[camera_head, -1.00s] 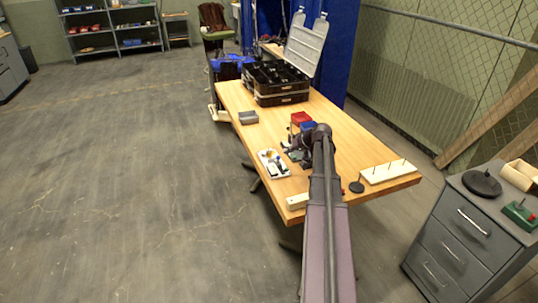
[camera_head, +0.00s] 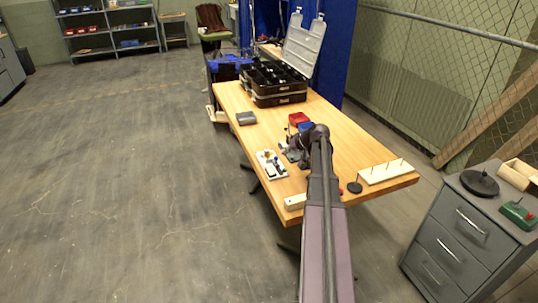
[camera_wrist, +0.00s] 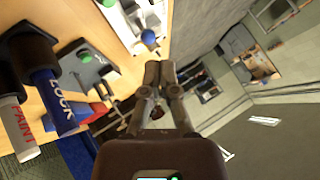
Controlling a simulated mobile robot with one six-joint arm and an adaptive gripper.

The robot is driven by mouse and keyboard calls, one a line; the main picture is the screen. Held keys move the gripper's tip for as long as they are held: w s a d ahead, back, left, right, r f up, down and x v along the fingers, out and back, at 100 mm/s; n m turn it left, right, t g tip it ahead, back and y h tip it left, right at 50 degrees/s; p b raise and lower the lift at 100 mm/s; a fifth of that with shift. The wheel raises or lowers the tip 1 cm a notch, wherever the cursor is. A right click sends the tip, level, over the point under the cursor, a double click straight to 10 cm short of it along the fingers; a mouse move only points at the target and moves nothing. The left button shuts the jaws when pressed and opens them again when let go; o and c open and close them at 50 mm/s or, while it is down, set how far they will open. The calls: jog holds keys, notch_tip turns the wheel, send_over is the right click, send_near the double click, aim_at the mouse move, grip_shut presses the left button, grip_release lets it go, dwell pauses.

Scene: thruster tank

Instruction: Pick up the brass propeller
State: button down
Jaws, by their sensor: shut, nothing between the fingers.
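My gripper (camera_head: 290,153) is over the wooden table, close to the right of a white tray (camera_head: 264,160) with small dark parts. In the wrist view the fingertips of my gripper (camera_wrist: 160,66) are together, with nothing between them. I cannot make out a brass propeller for certain. A small yellowish spot shows at the far end of the white tray in the head view, too small to identify.
Red (camera_head: 298,118) and blue bins stand beyond my wrist. A black open case (camera_head: 280,98) and a grey block (camera_head: 246,118) are farther back. Labelled tubes (camera_wrist: 50,95) show at the wrist view's left.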

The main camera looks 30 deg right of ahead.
jog(key=s+a+f+n+g, duration=0.1)
jog(key=s+a+f+g, duration=0.15)
jog(key=a, duration=0.85)
jog(key=s+a+f+n+g+h, duration=0.1)
jog(key=s+a+g, duration=0.15)
jog(key=a, duration=0.85)
jog(key=s+a+f+n+g, duration=0.2)
jog(key=s+a, duration=0.2)
jog(key=a, duration=0.8)
jog(key=s+a+g+h, duration=0.1)
jog(key=s+a+h, duration=0.1)
jog(key=s+a, duration=0.5)
jog(key=shift+s+a+n+g, duration=0.3)
jog(key=shift+a, duration=0.35)
